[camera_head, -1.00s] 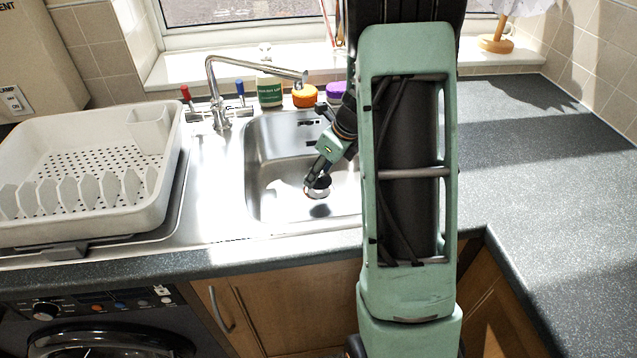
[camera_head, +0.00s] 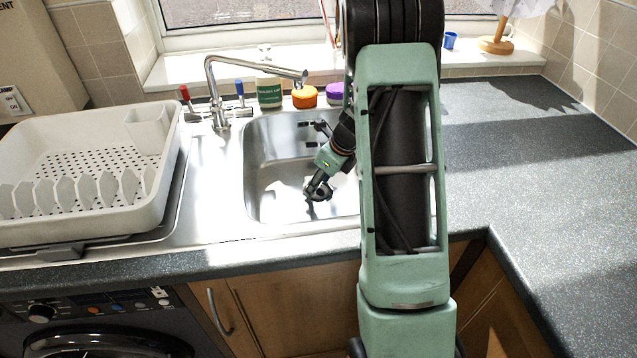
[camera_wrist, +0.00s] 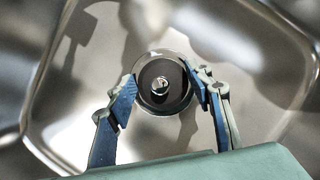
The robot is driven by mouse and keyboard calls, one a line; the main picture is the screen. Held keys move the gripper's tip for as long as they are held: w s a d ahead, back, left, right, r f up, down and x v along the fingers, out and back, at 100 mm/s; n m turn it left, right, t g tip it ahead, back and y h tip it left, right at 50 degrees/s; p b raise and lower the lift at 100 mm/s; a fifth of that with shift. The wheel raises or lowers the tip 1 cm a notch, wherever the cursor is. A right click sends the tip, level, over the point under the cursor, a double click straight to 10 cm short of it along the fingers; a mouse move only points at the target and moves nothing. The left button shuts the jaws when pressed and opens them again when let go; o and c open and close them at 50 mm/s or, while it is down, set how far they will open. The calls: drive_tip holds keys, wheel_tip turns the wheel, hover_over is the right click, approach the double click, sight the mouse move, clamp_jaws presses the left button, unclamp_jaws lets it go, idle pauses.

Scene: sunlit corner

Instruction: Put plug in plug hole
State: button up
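The plug (camera_wrist: 170,90) is a dark disc with a shiny metal knob in its middle. In the wrist view it lies inside the bright metal ring of the plug hole (camera_wrist: 148,102), looking centred. I cannot tell how deep it sits. My gripper (camera_wrist: 160,78) has its blue-padded fingers apart, one on each side of the disc, with clear space between them and the knob. In the head view my gripper (camera_head: 314,196) is low in the steel sink (camera_head: 268,165), pointing down. The plug and hole cannot be made out there.
A chrome tap (camera_head: 222,90) reaches over the sink's back left. A white dish rack (camera_head: 80,175) stands on the left drainer. A green-labelled bottle (camera_head: 270,93), orange tub (camera_head: 304,97) and purple-lidded tub (camera_head: 335,93) line the back. The right worktop (camera_head: 540,170) is clear.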

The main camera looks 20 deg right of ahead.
drive_tip(key=o, duration=0.4)
drive_tip(key=shift+r, duration=0.3)
drive_tip(key=p+v, duration=0.2)
drive_tip(key=v, duration=0.9)
drive_tip(key=shift+s+d+r, duration=0.2)
drive_tip(key=shift+s+r, duration=0.05)
drive_tip(key=shift+r, duration=0.05)
